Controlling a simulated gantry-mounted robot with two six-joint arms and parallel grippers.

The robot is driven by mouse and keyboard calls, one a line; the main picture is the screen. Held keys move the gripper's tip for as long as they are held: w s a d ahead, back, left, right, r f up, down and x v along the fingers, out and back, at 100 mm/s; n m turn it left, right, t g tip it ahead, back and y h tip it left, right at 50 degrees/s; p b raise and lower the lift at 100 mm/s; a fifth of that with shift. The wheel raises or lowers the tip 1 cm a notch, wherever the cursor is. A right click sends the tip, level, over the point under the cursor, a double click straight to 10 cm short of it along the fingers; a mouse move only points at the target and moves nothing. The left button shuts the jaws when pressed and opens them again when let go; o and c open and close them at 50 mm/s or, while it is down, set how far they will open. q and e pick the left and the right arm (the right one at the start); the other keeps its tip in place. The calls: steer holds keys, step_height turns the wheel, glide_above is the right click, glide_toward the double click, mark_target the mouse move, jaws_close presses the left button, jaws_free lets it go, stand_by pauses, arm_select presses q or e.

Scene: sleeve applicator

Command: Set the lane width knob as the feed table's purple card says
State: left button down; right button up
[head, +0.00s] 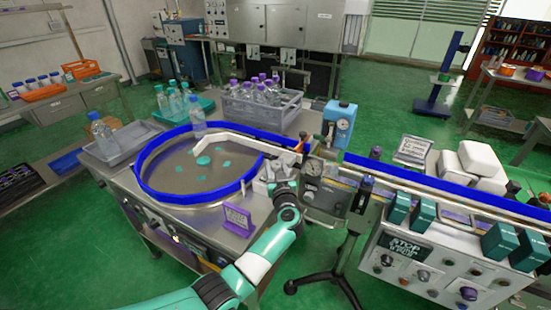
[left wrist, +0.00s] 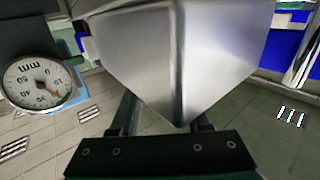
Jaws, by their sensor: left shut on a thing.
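The purple card (head: 237,219) stands on the front edge of the feed table (head: 262,207); its lettering is too small to read. My left gripper (head: 279,172) is at the table's right side, beside the round gauge (head: 312,168). In the left wrist view, the dark fingers of my left gripper (left wrist: 163,122) are at the lower end of a large grey metal body (left wrist: 175,60). The gripper is shut on the lane width knob, mostly hidden in the head view. The gauge, marked mm, also shows there (left wrist: 38,82) upside down, with a red needle. My right gripper is out of view.
A blue-railed conveyor (head: 440,186) runs right, above a control panel (head: 420,268). Green floor is open at the front.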

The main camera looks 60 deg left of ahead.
arm_select(q)
steer(key=shift+c, duration=1.9)
jaws_free()
steer(key=shift+d+r, duration=0.1)
steer(key=shift+d, duration=0.2)
steer(key=p+v, duration=0.5)
steer(key=v, duration=0.6)
steer(key=shift+p, duration=0.35)
steer(key=shift+s, duration=0.15)
